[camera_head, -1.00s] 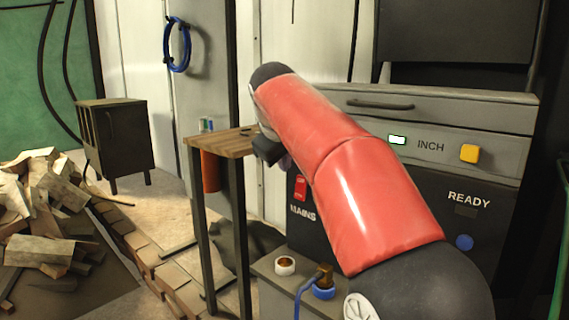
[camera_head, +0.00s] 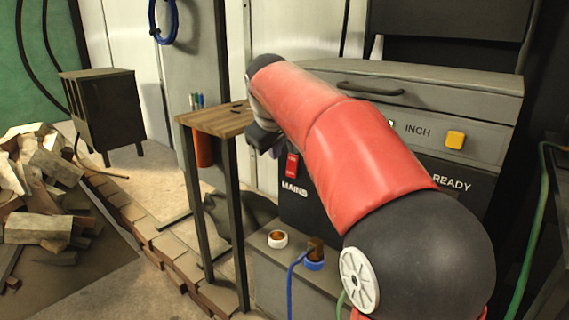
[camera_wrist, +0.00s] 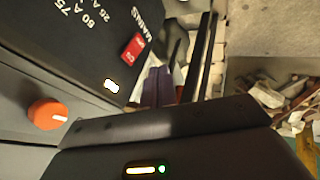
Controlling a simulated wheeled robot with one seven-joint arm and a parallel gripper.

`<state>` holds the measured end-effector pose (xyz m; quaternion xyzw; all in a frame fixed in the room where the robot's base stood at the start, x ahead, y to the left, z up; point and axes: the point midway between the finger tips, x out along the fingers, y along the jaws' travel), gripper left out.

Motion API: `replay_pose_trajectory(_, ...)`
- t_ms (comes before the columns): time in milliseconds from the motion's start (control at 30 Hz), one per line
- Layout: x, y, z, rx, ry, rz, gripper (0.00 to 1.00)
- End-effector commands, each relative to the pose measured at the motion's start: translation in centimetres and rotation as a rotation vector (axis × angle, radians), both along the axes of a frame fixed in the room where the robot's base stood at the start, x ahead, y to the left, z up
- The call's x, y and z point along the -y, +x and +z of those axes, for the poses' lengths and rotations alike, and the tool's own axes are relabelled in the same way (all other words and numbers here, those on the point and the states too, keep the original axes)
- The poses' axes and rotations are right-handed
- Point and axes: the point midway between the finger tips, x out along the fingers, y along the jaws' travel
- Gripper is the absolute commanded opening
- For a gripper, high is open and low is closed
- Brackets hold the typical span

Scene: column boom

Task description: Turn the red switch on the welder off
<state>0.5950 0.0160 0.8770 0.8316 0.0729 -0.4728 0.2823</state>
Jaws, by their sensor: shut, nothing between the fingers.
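The red switch (camera_head: 292,166) is on the welder's dark front panel (camera_head: 304,207), just above the word MAINS. It also shows in the wrist view (camera_wrist: 132,48), with small pale marks on its face; I cannot tell which way it is set. My gripper (camera_head: 277,148) is shut and empty. It is close to the switch, up and to its left in the head view, and apart from it as far as I can see. The red arm hides much of the welder front. In the wrist view the purple-grey fingers (camera_wrist: 160,86) show beyond the dark gripper body.
A small wooden-topped table (camera_head: 218,121) stands left of the welder, close to my gripper. A grey box (camera_head: 262,270) with a white and a blue socket is below. An orange knob (camera_wrist: 47,115) and a small white light (camera_wrist: 111,85) are near the switch. Wood (camera_head: 40,190) lies far left.

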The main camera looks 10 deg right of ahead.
Motion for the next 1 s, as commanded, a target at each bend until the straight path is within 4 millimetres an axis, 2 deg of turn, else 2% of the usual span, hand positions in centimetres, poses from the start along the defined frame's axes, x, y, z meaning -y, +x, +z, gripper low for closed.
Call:
replay_pose_trajectory(167, 0.3, 1.0, -1.8, -0.005, 0.0, -0.001, 0.0)
replay_pose_trajectory(567, 1.6, 5.5, -8.7, -0.005, 0.0, -0.002, 0.0)
replay_pose_trajectory(700, 3.5, 6.8, -8.6, -0.002, 0.0, -0.004, 0.0)
replay_pose_trajectory(1000, 4.7, 7.6, -8.9, -0.001, 0.0, 0.0, 0.0)
